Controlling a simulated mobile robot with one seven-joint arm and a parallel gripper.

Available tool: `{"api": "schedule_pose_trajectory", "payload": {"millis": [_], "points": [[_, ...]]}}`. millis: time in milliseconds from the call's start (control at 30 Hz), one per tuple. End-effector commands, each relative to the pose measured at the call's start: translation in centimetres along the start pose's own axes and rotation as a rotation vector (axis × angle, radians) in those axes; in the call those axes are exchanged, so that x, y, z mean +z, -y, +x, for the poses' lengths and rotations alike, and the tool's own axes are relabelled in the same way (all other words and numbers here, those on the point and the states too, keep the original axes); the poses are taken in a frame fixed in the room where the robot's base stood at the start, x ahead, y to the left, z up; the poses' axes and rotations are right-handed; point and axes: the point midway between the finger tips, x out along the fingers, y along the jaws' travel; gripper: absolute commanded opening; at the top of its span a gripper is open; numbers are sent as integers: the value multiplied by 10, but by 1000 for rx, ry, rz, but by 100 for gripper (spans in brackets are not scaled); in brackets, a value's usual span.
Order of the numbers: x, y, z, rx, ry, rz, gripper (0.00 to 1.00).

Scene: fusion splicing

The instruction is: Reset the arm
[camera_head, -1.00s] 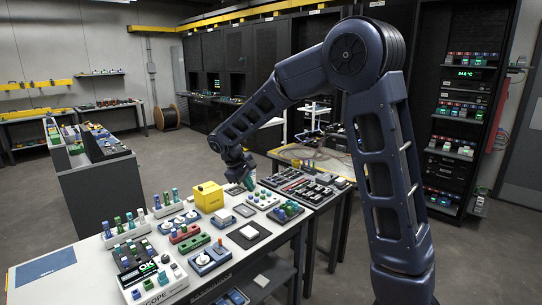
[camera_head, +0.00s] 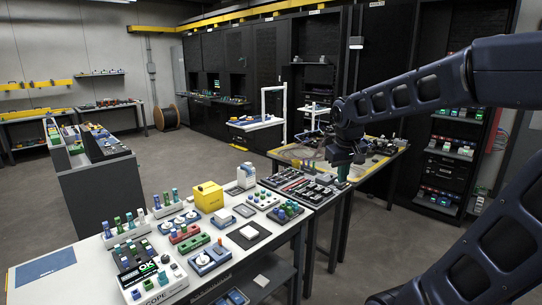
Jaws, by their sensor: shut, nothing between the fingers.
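My arm enters from the right edge and reaches left across the picture, in a dark blue finish. My gripper (camera_head: 342,178) is at its left end, pointing down near the right side of the workbenches. It is small in this view, and its fingertips look shut with nothing held. It hangs in front of the yellow-edged table (camera_head: 275,155), near the right end of the dark tool tray (camera_head: 290,180). Whether it touches anything below cannot be told.
A white bench (camera_head: 45,285) with switches, connectors and a yellow box (camera_head: 208,196) fills the front left. Black racks (camera_head: 255,70) line the back wall. A grey cabinet (camera_head: 100,195) stands at left. Open floor (camera_head: 180,165) lies between them.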

Motion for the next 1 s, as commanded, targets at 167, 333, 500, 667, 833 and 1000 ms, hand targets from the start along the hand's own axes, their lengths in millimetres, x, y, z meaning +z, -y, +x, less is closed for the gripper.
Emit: {"api": "schedule_pose_trajectory", "payload": {"millis": [167, 333, 500, 667, 833, 1000], "points": [[46, -17, -8, -15, -57, 131, 0], [85, -24, -11, -23, -109, 241, 0], [109, -26, -10, -25, -146, 316, 0], [119, -25, -9, -26, -160, 344, 0], [119, -25, -9, -26, -161, 346, 0], [119, -25, -9, -26, -161, 345, 0]]}}
